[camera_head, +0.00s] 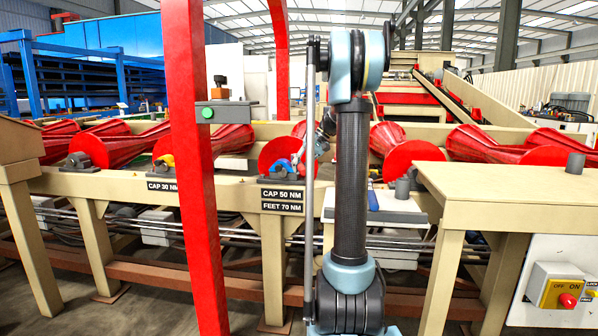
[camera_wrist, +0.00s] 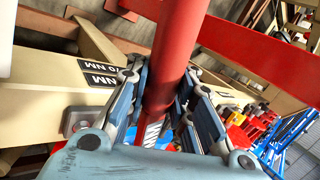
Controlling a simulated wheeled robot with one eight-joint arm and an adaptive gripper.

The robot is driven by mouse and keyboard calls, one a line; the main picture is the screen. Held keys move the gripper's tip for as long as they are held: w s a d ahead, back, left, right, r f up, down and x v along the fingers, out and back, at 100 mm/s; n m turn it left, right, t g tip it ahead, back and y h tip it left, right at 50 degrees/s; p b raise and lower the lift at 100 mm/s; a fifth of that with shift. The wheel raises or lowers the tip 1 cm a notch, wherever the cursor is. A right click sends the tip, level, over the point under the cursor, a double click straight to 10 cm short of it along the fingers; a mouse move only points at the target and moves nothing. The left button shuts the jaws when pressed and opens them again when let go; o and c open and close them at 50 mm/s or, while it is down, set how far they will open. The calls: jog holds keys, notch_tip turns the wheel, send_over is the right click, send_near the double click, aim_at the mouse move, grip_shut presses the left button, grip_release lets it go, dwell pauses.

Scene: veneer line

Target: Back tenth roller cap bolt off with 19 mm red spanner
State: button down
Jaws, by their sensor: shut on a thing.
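In the wrist view my gripper (camera_wrist: 163,85) is shut on a thick red round bar or handle (camera_wrist: 184,42). It looks like the red spanner, but its working end is not clear and no size mark is readable. A white striped mark shows low on it. In the head view my gripper (camera_head: 322,138) is beside the blue-capped roller bearing (camera_head: 284,167), partly hidden by my arm. That bearing sits on the beam above the "CAP 50 NM / FEET 70 NM" plate (camera_head: 282,201). I cannot make out the cap bolt, or whether the spanner touches it.
A red upright post (camera_head: 190,150) with a green-button box (camera_head: 222,112) stands left of my arm. A beige table (camera_head: 500,183) stands right. Red rollers (camera_head: 400,150) line the conveyor.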

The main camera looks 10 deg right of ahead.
jog(key=shift+r, duration=0.15)
jog(key=shift+r, duration=1)
jog(key=w+a+m+t+h, duration=0.1)
jog(key=w+a+m+t, duration=0.3)
jog(key=a+m, duration=0.3)
jog(key=shift+a+m+h, duration=0.3)
jog(key=shift+a+m, duration=0.1)
jog(key=shift+a, duration=0.75)
jog(key=shift+s, duration=0.1)
jog(key=shift+f, duration=1)
